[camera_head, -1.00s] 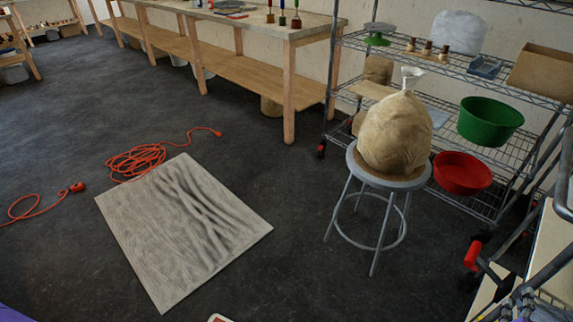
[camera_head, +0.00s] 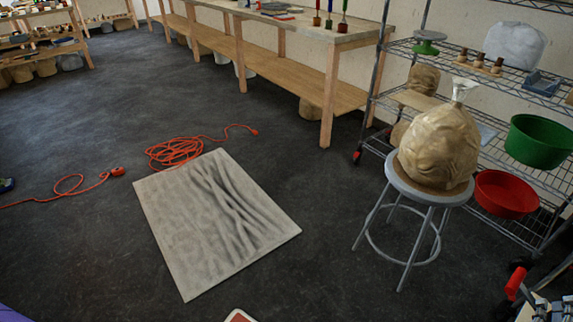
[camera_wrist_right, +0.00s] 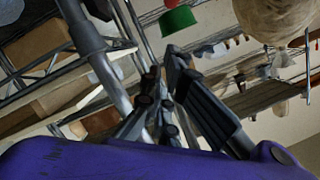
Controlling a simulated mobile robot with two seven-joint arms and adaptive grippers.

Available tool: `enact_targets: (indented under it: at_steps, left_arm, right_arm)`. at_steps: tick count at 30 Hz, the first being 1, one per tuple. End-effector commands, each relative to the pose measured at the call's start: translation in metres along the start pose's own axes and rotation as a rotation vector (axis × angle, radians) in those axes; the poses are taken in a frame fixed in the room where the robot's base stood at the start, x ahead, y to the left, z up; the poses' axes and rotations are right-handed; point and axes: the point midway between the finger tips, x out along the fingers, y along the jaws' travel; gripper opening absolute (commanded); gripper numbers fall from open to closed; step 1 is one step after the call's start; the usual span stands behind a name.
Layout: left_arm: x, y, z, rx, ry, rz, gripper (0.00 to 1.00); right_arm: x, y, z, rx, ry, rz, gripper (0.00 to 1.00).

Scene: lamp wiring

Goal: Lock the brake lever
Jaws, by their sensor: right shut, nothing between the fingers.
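A red-ended lever (camera_head: 515,283) on a dark bar shows at the lower right of the head view, beside the wire shelving. I take it for the brake lever; I cannot tell its locked state. My right gripper (camera_head: 543,308) is partly visible just below and right of it, cut by the picture's corner, apart from the red end as far as I can see. In the wrist view the right gripper (camera_wrist_right: 168,92) is shut and empty, close to grey metal tubes (camera_wrist_right: 105,70). My left gripper is not in view.
A stool (camera_head: 427,192) with a wrapped bag (camera_head: 440,148) stands left of the wire shelving (camera_head: 395,45). A grey patterned board (camera_head: 215,225) and an orange cord (camera_head: 175,152) lie on the floor. A long workbench (camera_head: 300,40) runs behind.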

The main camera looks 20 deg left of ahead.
Motion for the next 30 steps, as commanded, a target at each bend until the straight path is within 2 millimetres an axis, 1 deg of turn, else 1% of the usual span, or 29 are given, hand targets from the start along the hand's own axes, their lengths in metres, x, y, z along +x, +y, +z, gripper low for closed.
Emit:
enact_targets:
  at_steps: [1,12,13,15,19,24,30]
  left_arm:
    - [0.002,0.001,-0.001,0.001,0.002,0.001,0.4]
    - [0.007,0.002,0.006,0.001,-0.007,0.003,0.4]
    - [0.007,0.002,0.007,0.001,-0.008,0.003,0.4]
    - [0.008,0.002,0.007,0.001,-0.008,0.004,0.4]
    - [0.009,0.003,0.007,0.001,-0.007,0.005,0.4]
    - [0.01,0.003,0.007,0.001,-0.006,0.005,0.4]
    - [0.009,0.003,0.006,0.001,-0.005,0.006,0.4]
  right_arm:
    - [0.01,-0.001,-0.001,-0.001,0.001,-0.002,0.0]
    - [0.088,0.0,0.0,-0.003,0.0,0.001,0.0]
    - [0.087,0.001,0.009,0.0,-0.004,0.003,0.0]
    - [0.089,0.001,0.021,0.0,-0.004,0.002,0.0]
    - [0.092,0.001,0.033,-0.001,-0.001,0.002,0.0]
    - [0.093,0.0,0.038,-0.001,0.0,0.0,0.0]
    - [0.093,0.0,0.038,-0.002,0.001,0.0,0.0]
